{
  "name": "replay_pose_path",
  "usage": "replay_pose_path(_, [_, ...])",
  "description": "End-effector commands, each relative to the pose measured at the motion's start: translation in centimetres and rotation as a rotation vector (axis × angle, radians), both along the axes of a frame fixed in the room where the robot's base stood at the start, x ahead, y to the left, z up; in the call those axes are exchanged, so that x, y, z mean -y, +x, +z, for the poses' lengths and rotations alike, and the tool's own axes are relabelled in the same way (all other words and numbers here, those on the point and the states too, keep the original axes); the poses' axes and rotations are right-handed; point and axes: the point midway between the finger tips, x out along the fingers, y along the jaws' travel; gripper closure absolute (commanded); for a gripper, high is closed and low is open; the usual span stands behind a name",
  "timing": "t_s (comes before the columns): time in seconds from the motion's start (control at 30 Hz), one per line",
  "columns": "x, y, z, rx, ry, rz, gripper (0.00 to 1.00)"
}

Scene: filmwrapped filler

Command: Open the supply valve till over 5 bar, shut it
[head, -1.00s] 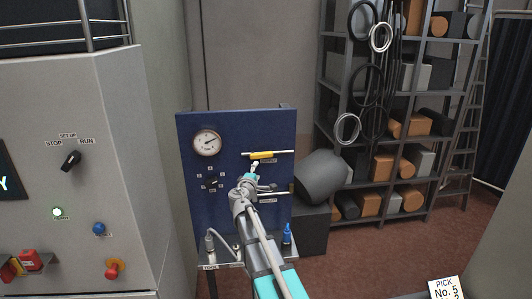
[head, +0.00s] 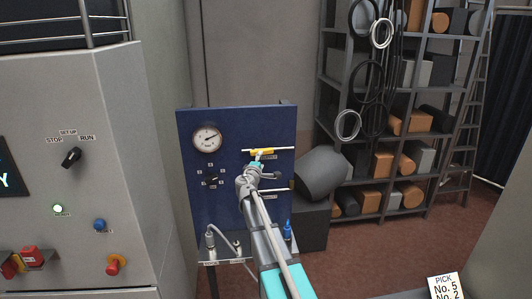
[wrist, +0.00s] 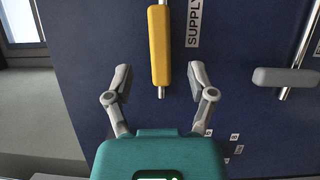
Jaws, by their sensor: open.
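The supply valve has a yellow handle (head: 262,152) lying along its horizontal pipe on the blue panel (head: 225,125). In the wrist view the yellow handle (wrist: 160,45) stands beside the SUPPLY label (wrist: 193,22). My gripper (head: 257,158) is just below the handle in the head view. In the wrist view its open fingers (wrist: 159,72) spread to either side of the handle's near end, apart from it. The round pressure gauge (head: 207,138) is at the panel's upper left. Its needle points right and slightly up; the figures are too small to read.
A grey handle (wrist: 285,77) crosses a second pipe nearby. A selector knob (head: 211,181) sits below the gauge. A hose (head: 222,238) and blue bottle (head: 287,230) are at the panel's foot. A grey machine cabinet (head: 60,120) stands left, shelves (head: 322,75) right.

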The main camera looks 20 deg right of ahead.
Motion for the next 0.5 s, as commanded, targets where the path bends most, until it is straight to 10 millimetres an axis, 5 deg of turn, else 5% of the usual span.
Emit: replay_pose_path(0.5, [4.5, 5.6, 0.2, 0.000, 0.000, -0.002, 0.29])
